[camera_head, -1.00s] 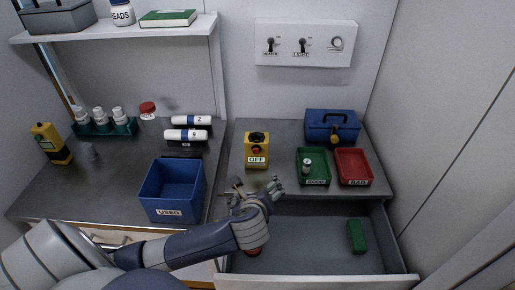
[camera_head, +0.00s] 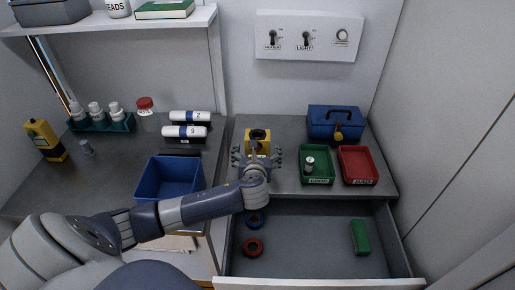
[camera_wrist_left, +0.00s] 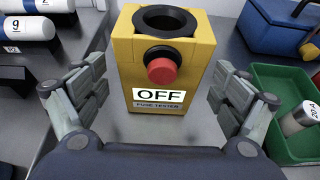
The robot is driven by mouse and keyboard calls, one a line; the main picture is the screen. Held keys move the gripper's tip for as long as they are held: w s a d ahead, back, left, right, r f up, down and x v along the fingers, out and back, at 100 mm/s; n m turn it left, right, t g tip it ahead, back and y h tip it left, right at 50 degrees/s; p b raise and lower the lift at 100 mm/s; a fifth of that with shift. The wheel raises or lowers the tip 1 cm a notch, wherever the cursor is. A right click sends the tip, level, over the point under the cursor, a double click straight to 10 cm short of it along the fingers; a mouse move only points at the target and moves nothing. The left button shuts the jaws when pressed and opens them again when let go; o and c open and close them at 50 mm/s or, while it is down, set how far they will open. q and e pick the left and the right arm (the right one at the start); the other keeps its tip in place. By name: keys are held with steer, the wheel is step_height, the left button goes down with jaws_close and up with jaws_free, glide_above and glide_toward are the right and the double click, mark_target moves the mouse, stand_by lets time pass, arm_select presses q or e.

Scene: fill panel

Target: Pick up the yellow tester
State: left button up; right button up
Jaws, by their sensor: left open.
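The yellow tester (camera_head: 257,136) stands upright on the grey counter, largely hidden behind my left gripper in the head view. In the left wrist view the tester (camera_wrist_left: 190,60) shows a black ring opening on top, a red button and a white OFF label above the words FUSE TESTER. My left gripper (camera_head: 258,158) is open and empty, just in front of the tester. In the left wrist view its fingers (camera_wrist_left: 158,103) are spread on either side of the tester's lower front, apart from it. My right gripper is not in view.
A green tray (camera_head: 316,177) with a small cylinder and a red tray (camera_head: 357,166) stand to the right, a blue toolbox (camera_head: 335,122) behind them. A blue bin (camera_head: 175,180) is left. The open drawer (camera_head: 310,245) in front holds rings and a green block.

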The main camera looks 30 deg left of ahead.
arm_select(q)
steer(key=shift+f+x, duration=0.2)
steer(key=shift+x, duration=1.8)
steer(key=shift+s, duration=0.15)
steer(key=shift+d, duration=0.1)
steer(key=c, duration=1.3)
steer(key=shift+r, duration=0.1)
